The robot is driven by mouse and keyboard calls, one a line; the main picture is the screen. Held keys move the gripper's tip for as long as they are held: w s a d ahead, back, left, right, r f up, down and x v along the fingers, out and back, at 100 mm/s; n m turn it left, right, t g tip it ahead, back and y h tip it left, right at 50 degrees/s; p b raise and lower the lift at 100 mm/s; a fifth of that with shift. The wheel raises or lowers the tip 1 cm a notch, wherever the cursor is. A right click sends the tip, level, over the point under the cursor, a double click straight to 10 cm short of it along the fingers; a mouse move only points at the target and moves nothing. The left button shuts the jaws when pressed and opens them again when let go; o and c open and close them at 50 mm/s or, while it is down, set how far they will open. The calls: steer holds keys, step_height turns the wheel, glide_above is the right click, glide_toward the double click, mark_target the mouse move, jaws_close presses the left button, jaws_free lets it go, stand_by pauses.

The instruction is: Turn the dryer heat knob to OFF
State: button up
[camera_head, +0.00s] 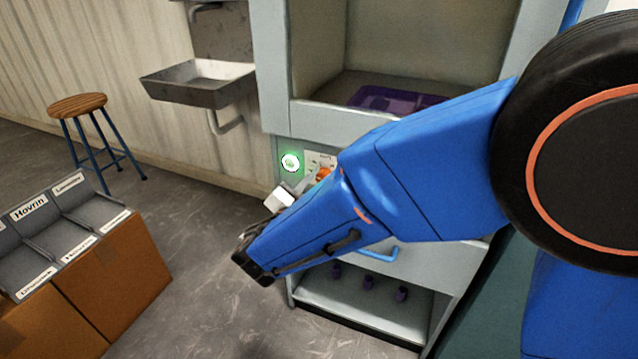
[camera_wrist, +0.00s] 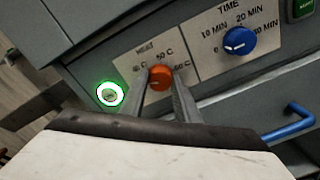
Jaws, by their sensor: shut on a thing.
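The orange heat knob (camera_wrist: 160,77) sits on a pale dial plate (camera_wrist: 137,58) on the front of the grey dryer. Its labels include 50 C above and what looks like 60 C at the right; the left label is partly hidden by a finger. I cannot tell where the knob points. My gripper (camera_wrist: 163,84) is shut on the knob, one finger on each side. In the head view the knob (camera_head: 323,174) shows as a small orange patch under the dryer opening, partly hidden by my arm.
A glowing green ring button (camera_wrist: 110,94) is left of the knob. A blue time knob (camera_wrist: 239,41) is to the right, above a blue handle (camera_wrist: 287,122). A purple tray (camera_head: 385,98) lies inside the dryer. A sink (camera_head: 200,82), stool (camera_head: 77,106) and labelled bins (camera_head: 60,240) stand left.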

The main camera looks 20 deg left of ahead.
steer(key=shift+f+n, duration=0.15)
steer(key=shift+n, duration=1.75)
steer(key=o, duration=1.1)
steer(key=shift+c, duration=0.2)
steer(key=shift+s, duration=0.15)
steer(key=s+a, duration=0.1)
steer(key=s, duration=1.6)
steer(key=shift+a+r, duration=0.4)
